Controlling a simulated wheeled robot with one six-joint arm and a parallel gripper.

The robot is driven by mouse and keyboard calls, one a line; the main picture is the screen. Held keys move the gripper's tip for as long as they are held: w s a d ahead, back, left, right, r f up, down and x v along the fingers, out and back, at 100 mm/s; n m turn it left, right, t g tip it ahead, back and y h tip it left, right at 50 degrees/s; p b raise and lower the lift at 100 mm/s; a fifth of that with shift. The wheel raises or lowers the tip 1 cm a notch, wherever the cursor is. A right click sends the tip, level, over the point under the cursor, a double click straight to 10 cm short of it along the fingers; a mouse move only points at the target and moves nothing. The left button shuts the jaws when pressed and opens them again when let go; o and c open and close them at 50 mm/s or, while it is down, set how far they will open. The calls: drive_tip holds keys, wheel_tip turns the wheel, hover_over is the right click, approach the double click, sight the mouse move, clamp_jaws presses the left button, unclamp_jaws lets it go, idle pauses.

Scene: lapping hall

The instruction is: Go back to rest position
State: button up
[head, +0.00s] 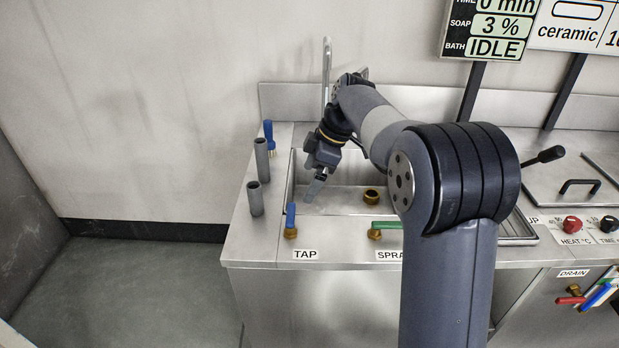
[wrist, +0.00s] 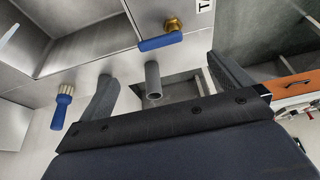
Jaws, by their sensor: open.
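My gripper (head: 315,188) hangs at the end of my bent arm, over the left part of the steel sink, a little above and behind the blue tap handle (head: 291,215). In the wrist view my gripper (wrist: 161,68) has its two dark fingers spread apart with nothing held between them. A grey tube (wrist: 153,82) shows in the gap beyond the fingers, apart from them. The blue tap handle (wrist: 160,42) with its brass body lies past the fingertips. No rest position is marked in view.
Two grey upright tubes (head: 262,160) and a blue brush (head: 268,135) stand left of the sink (head: 340,200). A green spray handle (head: 386,225) sits at the front edge. A tall faucet (head: 327,70) rises behind. A lidded tank (head: 570,185) is at right. Floor at left is clear.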

sight(291, 213)
drive_tip(key=shift+f, duration=0.1)
drive_tip(key=b+x, duration=0.1)
drive_tip(key=x, duration=0.9)
drive_tip(key=shift+a+f, duration=0.25)
drive_tip(key=shift+f, duration=0.1)
drive_tip(key=shift+d+r, duration=0.1)
drive_tip(key=shift+w, duration=0.1)
